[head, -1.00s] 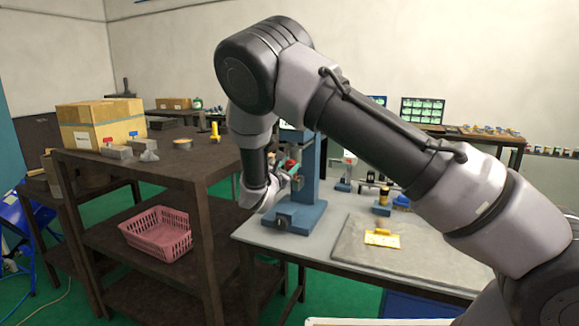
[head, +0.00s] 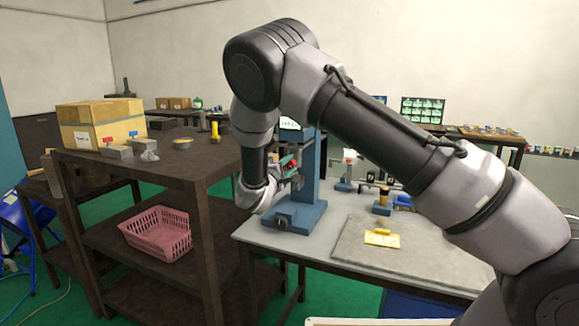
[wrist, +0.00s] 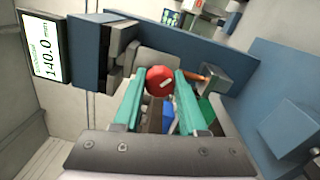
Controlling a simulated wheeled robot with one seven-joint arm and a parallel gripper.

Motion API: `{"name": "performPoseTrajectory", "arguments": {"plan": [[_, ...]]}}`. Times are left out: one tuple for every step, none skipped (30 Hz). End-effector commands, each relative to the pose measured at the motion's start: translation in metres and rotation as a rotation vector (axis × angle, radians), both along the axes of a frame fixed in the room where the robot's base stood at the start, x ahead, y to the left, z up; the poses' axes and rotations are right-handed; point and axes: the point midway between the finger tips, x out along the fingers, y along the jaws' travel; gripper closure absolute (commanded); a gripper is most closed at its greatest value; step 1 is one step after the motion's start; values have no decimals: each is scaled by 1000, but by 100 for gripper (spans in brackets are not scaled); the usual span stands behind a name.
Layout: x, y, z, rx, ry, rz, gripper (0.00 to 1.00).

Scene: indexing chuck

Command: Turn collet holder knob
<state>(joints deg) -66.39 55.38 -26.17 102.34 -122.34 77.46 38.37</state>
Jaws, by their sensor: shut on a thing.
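The red round knob (wrist: 160,80) with a pale mark sits between the two green fingertips of my gripper (wrist: 159,88) in the wrist view. The fingers are shut on it from both sides. The knob belongs to a blue and grey device (wrist: 210,48), whose upright blue column (head: 309,170) stands on the grey table in the head view. My gripper (head: 287,162) is at the left side of that column there, and the knob shows only as a small red patch.
A display reading 140.0 mm (wrist: 45,50) is on the device. The grey table (head: 270,238) also bears a mat (head: 425,260) with a yellow part (head: 382,238). A dark shelf (head: 205,178) with a pink basket (head: 158,236) and a cardboard box (head: 90,122) stands to the left.

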Motion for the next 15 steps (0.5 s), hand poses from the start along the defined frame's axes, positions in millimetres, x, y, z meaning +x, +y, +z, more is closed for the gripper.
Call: {"name": "performPoseTrajectory", "arguments": {"plan": [[0, 0, 1, 43, -16, -1, 100], [0, 0, 1, 69, -26, -1, 100], [0, 0, 1, 106, -39, -1, 100], [0, 0, 0, 132, -49, -1, 100], [0, 0, 0, 159, -58, -1, 100], [0, 0, 0, 195, -71, 0, 100], [0, 0, 1, 221, -81, 0, 100], [0, 0, 1, 248, -91, -1, 100], [0, 0, 1, 284, -104, 0, 100], [0, 0, 1, 311, -114, -1, 100], [0, 0, 1, 339, -123, -1, 100], [0, 0, 1, 374, -137, -1, 100], [0, 0, 1, 401, -147, -1, 100], [0, 0, 1, 428, -157, -2, 100], [0, 0, 1, 463, -171, -2, 100]]}}
